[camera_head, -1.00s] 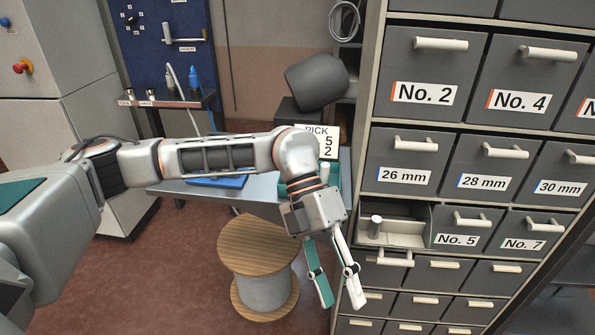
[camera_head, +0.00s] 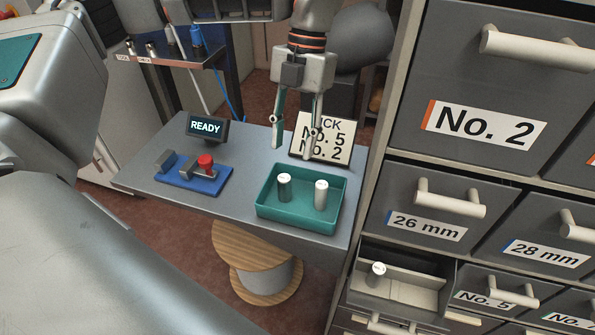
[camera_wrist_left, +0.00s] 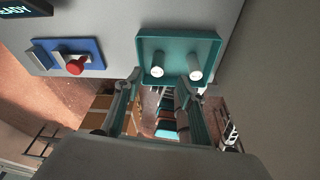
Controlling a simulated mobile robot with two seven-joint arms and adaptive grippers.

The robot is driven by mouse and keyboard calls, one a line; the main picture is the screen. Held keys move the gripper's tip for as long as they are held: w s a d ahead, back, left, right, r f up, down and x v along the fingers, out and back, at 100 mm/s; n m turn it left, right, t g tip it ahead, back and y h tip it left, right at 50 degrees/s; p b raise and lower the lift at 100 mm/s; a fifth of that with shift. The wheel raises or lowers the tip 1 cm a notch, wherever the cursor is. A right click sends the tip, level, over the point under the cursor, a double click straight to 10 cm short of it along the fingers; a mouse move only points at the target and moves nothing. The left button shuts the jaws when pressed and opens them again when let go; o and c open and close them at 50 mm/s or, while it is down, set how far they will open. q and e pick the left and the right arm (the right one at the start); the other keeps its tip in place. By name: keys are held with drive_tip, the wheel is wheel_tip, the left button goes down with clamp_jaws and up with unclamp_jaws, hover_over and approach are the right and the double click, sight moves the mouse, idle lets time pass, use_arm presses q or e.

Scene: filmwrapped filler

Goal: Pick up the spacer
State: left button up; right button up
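Two small upright cylinders stand in the green tray (camera_head: 272,212) on the grey bench: a darker grey one (camera_head: 284,187) on the left and a lighter one (camera_head: 321,195) on the right. A third, pale cylinder (camera_head: 376,274) stands in an open drawer. I cannot tell which is the spacer. My left gripper (camera_head: 293,148) is open and empty, fingers pointing down, above and behind the tray, apart from the cylinders. In the left wrist view, its open fingers (camera_wrist_left: 157,88) point toward the tray (camera_wrist_left: 179,37) and its cylinders (camera_wrist_left: 195,73). My right gripper is not in view.
A sign (camera_head: 325,143) reading "PICK No. 5 No. 2" stands behind the tray. A blue fixture with a red knob (camera_head: 205,162) and a "READY" display (camera_head: 207,127) are to its left. The drawer cabinet (camera_head: 405,150) rises on the right. A wooden spool (camera_head: 262,260) is below the bench.

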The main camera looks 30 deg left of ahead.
sight(285, 177)
use_arm(q)
drive_tip(key=shift+s+f, duration=0.35)
drive_tip(key=shift+f, duration=0.25)
drive_tip(key=shift+s+f, duration=0.35)
drive_tip(key=shift+f, duration=0.2)
drive_tip(key=x, duration=0.4)
drive_tip(key=shift+s+a, duration=0.2)
drive_tip(key=shift+s, duration=0.1)
drive_tip(key=shift+f, duration=0.5)
clamp_jaws()
